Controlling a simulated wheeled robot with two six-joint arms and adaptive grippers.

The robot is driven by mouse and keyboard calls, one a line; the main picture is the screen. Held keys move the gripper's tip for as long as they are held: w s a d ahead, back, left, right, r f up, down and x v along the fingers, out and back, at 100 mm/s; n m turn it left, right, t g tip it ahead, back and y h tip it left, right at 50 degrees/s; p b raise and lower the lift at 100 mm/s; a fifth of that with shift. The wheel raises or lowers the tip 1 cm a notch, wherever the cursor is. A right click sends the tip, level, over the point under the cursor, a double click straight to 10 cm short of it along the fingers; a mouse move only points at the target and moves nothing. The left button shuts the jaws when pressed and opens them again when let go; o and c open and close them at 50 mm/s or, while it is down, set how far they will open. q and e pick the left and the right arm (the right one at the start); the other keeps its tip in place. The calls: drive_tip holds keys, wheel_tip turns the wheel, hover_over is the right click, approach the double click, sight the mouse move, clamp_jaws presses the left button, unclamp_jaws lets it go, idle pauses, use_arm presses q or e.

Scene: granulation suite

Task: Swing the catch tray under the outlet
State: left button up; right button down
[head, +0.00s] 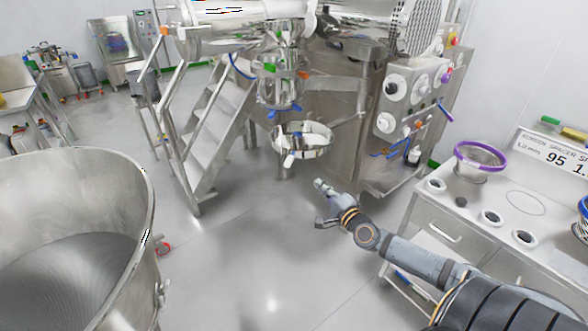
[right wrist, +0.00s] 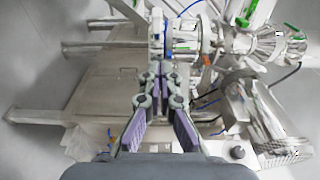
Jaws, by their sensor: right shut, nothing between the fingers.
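The catch tray (head: 315,144) is a round, shallow steel bowl on a side support, with a pale and blue handle (head: 290,158) at its front. It hangs below and a little right of the steel outlet (head: 276,94), which has blue clamps at its lower end. My right gripper (head: 320,202) is shut and empty, in front of and below the tray, apart from it. In the right wrist view my fingers (right wrist: 160,78) point toward the steel machine; I cannot clearly pick out the tray there. My left gripper is not in view.
A large steel bin (head: 130,190) stands at front left. Steel steps (head: 208,140) rise left of the outlet. The machine's control panel (head: 412,95) is right of the tray. A bench (head: 470,200) with a purple-rimmed sieve (head: 480,158) stands at right. The middle floor is clear.

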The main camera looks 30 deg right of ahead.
approach(291, 163)
drive_tip(key=w+d, duration=0.3)
drive_tip(key=shift+w+a+r+p, duration=0.1)
drive_tip(key=shift+w+a+p, duration=0.5)
drive_tip(key=shift+w+a, duration=0.65)
drive_tip(key=shift+w, duration=0.2)
drive_tip(key=shift+w, duration=0.1)
